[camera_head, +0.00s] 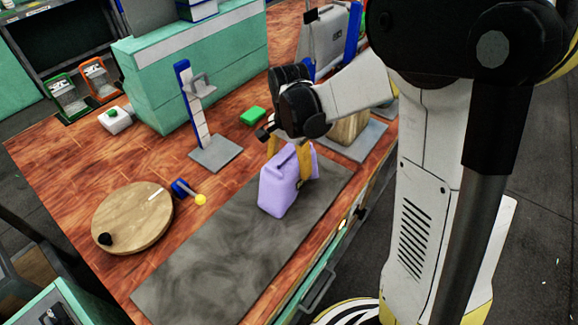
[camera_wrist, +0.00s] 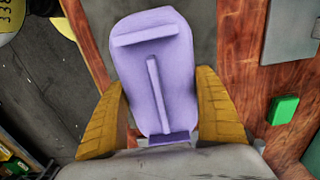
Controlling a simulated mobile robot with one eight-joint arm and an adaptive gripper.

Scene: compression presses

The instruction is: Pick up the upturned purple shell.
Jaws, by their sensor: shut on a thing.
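The purple shell (camera_head: 280,188) is at the far end of the grey mat (camera_head: 205,265) in the head view. My gripper (camera_head: 289,160) comes down on it from above, with a yellow finger on either side. In the wrist view the shell (camera_wrist: 153,70) fills the middle, showing a crossbar and a long rib on its face. My gripper (camera_wrist: 165,118) is shut on the shell's near end there. Whether the shell touches the mat or hangs just above it, I cannot tell.
A round wooden board (camera_head: 130,222) with a black knob lies left of the mat. A blue and white stand (camera_head: 196,110) and a green block (camera_head: 253,116) stand behind. A teal box (camera_head: 160,75) is at the back. The mat's near part is clear.

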